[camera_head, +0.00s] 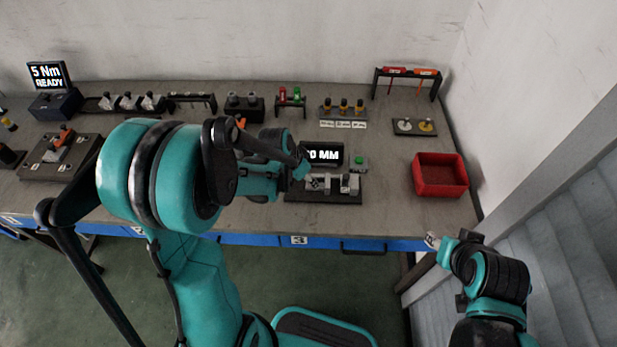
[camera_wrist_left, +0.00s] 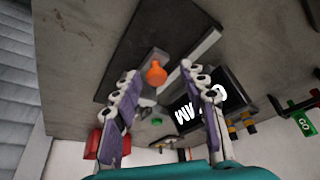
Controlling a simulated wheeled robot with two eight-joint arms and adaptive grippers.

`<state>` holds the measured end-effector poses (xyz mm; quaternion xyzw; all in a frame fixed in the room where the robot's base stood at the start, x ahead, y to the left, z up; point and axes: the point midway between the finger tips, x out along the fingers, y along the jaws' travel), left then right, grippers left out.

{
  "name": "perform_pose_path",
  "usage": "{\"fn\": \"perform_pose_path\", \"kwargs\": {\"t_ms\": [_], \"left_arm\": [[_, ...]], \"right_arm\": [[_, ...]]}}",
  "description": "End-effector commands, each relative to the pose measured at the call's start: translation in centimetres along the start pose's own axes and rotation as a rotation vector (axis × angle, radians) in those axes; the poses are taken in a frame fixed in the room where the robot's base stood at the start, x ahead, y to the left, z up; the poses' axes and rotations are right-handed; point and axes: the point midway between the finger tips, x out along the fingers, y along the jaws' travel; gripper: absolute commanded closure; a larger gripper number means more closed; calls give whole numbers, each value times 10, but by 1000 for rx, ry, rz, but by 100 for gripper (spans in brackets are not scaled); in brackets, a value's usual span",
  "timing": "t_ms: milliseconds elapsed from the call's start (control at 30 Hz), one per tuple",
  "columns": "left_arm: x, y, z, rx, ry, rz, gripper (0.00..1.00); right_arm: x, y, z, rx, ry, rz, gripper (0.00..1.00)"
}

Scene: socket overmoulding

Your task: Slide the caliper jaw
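The caliper station is a dark base (camera_head: 322,198) with grey metal jaw blocks (camera_head: 347,184), near the front of the table. My left gripper (camera_head: 302,171) is at the station's left end and hides part of it. In the left wrist view my left gripper (camera_wrist_left: 165,82) is open, its fingers spread on either side of an orange knob (camera_wrist_left: 156,73) on the caliper. No finger clearly touches the knob. A black display (camera_head: 323,154) behind the jaws reads MM, its digits partly covered. My right gripper (camera_head: 433,241) is by the table's front right edge; its fingers are too small to judge.
A green button (camera_head: 358,162) stands right of the display. A red bin (camera_head: 440,175) sits at the table's right. Racks and fixtures line the back, with a screwdriver rack (camera_head: 407,72) at the right. Bare table lies between the station and the bin.

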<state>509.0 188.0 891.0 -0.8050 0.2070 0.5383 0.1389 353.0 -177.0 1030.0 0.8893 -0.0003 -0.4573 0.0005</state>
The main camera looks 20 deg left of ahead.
Motion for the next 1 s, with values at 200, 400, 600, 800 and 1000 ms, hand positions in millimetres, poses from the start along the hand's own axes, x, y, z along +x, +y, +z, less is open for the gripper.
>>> {"fn": "perform_pose_path", "kwargs": {"t_ms": [200,400,600,800,1000], "left_arm": [[-2,1,-1,0,1,1,57],[-24,1,0,0,1,1,57],[-64,0,1,-2,0,1,57],[-99,0,1,-2,0,0,57],[-118,0,1,-1,1,1,57]], "right_arm": [[0,0,0,0,0,0,60],[0,0,0,0,0,0,60],[0,0,0,0,0,0,60],[0,0,0,0,0,0,60],[0,0,0,0,0,0,60]]}}
